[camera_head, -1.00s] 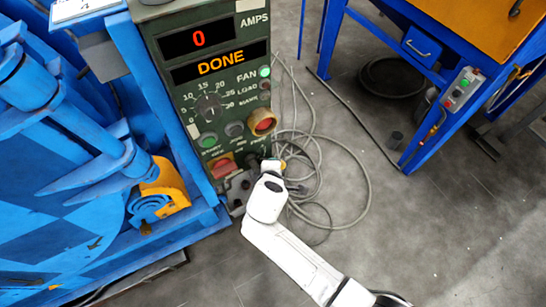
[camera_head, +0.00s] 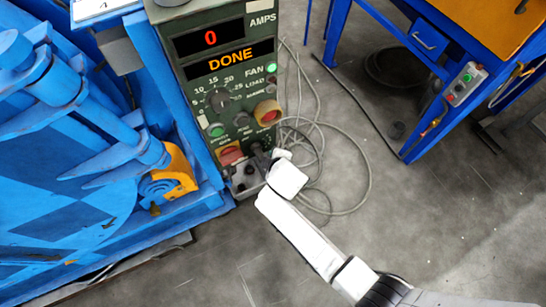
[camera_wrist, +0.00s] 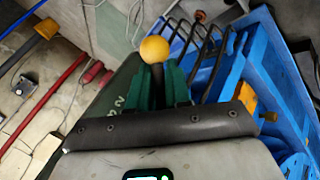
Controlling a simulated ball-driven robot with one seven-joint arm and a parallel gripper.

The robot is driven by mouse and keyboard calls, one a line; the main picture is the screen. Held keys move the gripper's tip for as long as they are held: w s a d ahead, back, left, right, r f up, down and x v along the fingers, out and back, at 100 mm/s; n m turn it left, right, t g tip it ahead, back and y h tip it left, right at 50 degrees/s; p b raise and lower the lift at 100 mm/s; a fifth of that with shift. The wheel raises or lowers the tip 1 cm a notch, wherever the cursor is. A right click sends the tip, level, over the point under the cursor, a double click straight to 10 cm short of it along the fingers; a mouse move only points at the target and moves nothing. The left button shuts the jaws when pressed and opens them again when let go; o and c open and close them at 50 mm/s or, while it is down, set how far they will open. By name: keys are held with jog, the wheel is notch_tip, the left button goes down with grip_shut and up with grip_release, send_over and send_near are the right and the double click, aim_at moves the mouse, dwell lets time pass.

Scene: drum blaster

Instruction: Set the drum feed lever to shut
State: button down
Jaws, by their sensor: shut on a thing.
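The lever shows in the wrist view as a yellow ball knob (camera_wrist: 154,49) on a dark shaft. My gripper (camera_wrist: 160,74) has its green fingers closed around the shaft just below the knob. In the head view my gripper (camera_head: 262,159) is at the lower right of the green control panel (camera_head: 196,128), and my white wrist hides most of the lever there. The panel's upper display reads 0 and its lower display (camera_head: 229,61) reads DONE. The lever's exact setting cannot be read.
The blue drum blaster (camera_head: 75,205) stands left of the panel. Loose grey cables (camera_head: 362,185) lie on the floor right of the panel. A blue cabinet (camera_head: 420,65) with a small button box stands at the upper right. The floor at the lower right is clear.

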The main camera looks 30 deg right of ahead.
jog(key=shift+s+f, duration=0.1)
jog(key=c, duration=1.2)
grip_release()
jog(key=shift+o, duration=0.2)
jog(key=p+v, duration=0.3)
jog(key=v, duration=0.7)
jog(key=shift+s+r, duration=0.2)
jog(key=shift+r, duration=0.1)
jog(key=s+d+r+m+g+p, duration=0.3)
jog(key=s+d+r+m, duration=0.1)
jog(key=s, duration=0.7)
jog(key=s+d+r+m+g+y+p, duration=0.1)
jog(key=s+d+r+m+g+p, duration=0.2)
jog(key=s+r, duration=0.6)
jog(key=s+d+m+g, duration=0.1)
jog(key=s+d+m, duration=0.1)
jog(key=m, duration=0.1)
jog(key=shift+s+d+r, duration=0.25)
